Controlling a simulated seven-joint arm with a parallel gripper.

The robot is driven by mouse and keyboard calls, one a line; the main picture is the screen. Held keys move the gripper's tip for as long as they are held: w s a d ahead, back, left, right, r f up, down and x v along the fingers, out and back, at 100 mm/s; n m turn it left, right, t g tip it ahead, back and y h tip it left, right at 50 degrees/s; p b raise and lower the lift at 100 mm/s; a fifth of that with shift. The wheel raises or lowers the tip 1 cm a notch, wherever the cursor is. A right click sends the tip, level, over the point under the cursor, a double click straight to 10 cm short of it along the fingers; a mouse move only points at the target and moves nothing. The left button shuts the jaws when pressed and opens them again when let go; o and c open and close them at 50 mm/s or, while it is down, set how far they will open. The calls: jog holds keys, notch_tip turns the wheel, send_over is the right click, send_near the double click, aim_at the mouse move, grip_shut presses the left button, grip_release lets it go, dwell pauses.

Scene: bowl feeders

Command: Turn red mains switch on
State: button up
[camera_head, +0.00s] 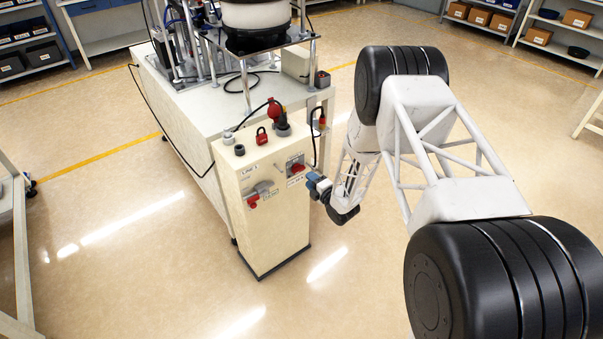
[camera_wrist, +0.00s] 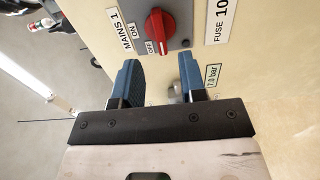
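The red mains switch (camera_wrist: 160,24) is a rotary knob on a grey plate, beside a "MAINS 1" label (camera_wrist: 122,30) and small ON and OFF marks. I cannot tell surely which mark it points to. In the head view a red knob (camera_head: 297,168) sits on the upper right of the cream cabinet's front. My gripper (camera_head: 319,186) is just right of and below that knob there. In the wrist view my gripper (camera_wrist: 159,62) has its two blue fingers spread apart with nothing held, their tips short of the switch and apart from it.
The cream cabinet (camera_head: 275,235) also carries another red-handled switch (camera_head: 253,200) at left, and a red padlock (camera_head: 261,136) and red plug (camera_head: 275,112) on top. A small metal part (camera_wrist: 174,92) shows between the fingers, by a "7.0 bar" label (camera_wrist: 212,76). The floor around is clear.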

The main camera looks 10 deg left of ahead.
aim_at(300, 171)
jog(key=shift+x, duration=3.1)
grip_shut()
